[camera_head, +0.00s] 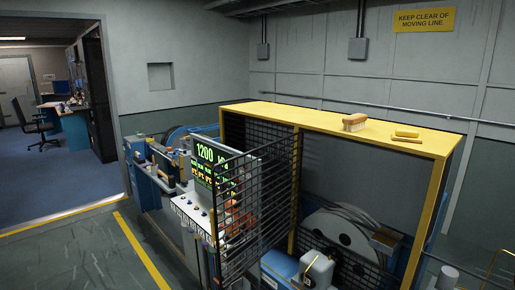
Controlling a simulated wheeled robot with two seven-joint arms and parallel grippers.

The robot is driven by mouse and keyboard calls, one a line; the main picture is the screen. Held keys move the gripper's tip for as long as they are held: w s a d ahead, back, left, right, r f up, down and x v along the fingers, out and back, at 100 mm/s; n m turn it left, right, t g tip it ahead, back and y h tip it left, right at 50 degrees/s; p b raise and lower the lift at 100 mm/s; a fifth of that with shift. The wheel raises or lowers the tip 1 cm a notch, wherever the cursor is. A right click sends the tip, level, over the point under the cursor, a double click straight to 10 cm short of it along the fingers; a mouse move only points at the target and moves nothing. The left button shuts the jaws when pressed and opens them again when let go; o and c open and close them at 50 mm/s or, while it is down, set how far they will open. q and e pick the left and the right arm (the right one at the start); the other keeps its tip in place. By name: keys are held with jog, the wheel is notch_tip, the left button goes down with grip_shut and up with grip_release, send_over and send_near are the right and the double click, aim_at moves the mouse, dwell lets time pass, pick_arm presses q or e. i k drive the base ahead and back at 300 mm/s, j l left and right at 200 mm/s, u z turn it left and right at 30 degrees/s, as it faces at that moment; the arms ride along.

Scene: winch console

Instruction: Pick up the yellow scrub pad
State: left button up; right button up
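A small yellow block that looks like the scrub pad (407,132) lies flat on the yellow top (300,117) of the winch guard frame, toward its right end. A thin brownish strip (407,140) lies just in front of it; I cannot tell what it is. A brush (354,123) with a tan back and pale bristles stands on the same top, to the left of the pad and apart from it. Neither of my grippers shows in the head view.
A dark mesh gate (255,195) stands on the guard's left side, near a console with a green display reading 1200 (212,160). A winch drum (342,232) sits under the top. Open floor (75,255) lies at the lower left.

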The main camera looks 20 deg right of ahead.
aim_at(401, 134)
jog(key=i+j, duration=0.65)
jog(key=i, duration=0.2)
jog(key=i+j+z, duration=0.1)
jog(key=z, duration=0.3)
jog(key=i+j+z, duration=0.1)
jog(key=z, duration=0.3)
jog(key=i+j+z, duration=0.1)
jog(key=z, duration=0.3)
jog(key=j+z, duration=0.2)
jog(key=z, duration=0.2)
